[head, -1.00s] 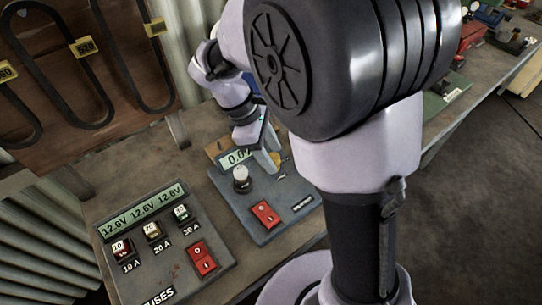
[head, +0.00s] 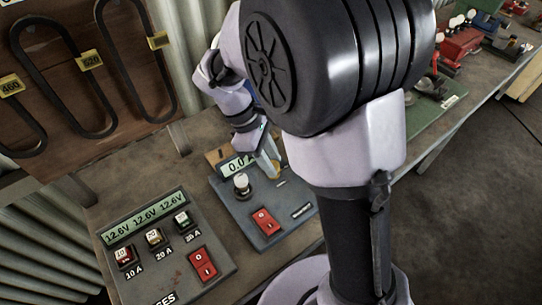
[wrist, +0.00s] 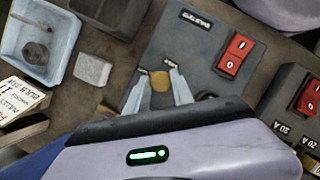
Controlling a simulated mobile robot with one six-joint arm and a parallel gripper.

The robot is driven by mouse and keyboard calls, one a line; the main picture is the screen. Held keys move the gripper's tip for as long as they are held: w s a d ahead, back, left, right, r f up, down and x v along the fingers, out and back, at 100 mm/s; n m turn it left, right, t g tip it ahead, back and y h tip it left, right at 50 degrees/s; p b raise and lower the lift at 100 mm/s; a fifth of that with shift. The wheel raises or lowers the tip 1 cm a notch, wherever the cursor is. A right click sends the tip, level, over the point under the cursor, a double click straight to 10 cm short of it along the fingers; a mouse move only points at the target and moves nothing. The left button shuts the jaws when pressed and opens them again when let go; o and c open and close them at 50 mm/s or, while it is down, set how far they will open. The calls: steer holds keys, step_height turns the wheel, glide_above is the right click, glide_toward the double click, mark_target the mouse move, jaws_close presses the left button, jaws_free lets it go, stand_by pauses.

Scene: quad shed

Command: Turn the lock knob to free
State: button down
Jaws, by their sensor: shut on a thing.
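The lock knob (wrist: 160,88), a small round brass-coloured knob, stands on the grey panel (wrist: 196,58) between two small labels. My gripper (wrist: 159,88) is over it, with one pale finger on each side, shut on the knob. In the head view my gripper (head: 270,166) reaches down to the same panel (head: 240,212), just right of a white-topped knob (head: 241,182). There the fingers and wrist mostly hide the lock knob. I cannot read its label or tell which way it is turned.
The panel has a red rocker switch (head: 266,222) and a small display (head: 236,164). A fuse panel (head: 175,250) stands to its left. In the wrist view, a blue tray (wrist: 38,42) and a grey block (wrist: 93,69) lie on the bench beside the panel.

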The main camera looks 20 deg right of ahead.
steer(key=m+p, duration=0.2)
steer(key=m+g+p, duration=0.1)
steer(key=shift+d+r+m+y+p, duration=0.1)
steer(key=shift+r+m+y+p, duration=0.2)
steer(key=shift+y+p, duration=0.1)
steer(key=m+p, duration=0.1)
steer(key=m, duration=0.1)
steer(key=m+g+y+p, duration=0.1)
steer(key=m+p, duration=0.1)
steer(key=shift+w+d+f+y, duration=0.1)
steer(key=shift+w+f+y, duration=0.05)
steer(key=shift+y, duration=0.15)
steer(key=m, duration=0.2)
steer(key=m+y+p, duration=0.1)
steer(key=m, duration=0.1)
steer(key=shift+d+f+m+y+p, duration=0.1)
steer(key=shift+m+y+p, duration=0.2)
steer(key=shift+m, duration=0.1)
steer(key=shift+d+m+y, duration=0.1)
steer(key=shift+m+y, duration=0.7)
steer(key=shift+m, duration=1.3)
steer(key=shift+t, duration=0.3)
steer(key=c, duration=1.1)
jaws_free()
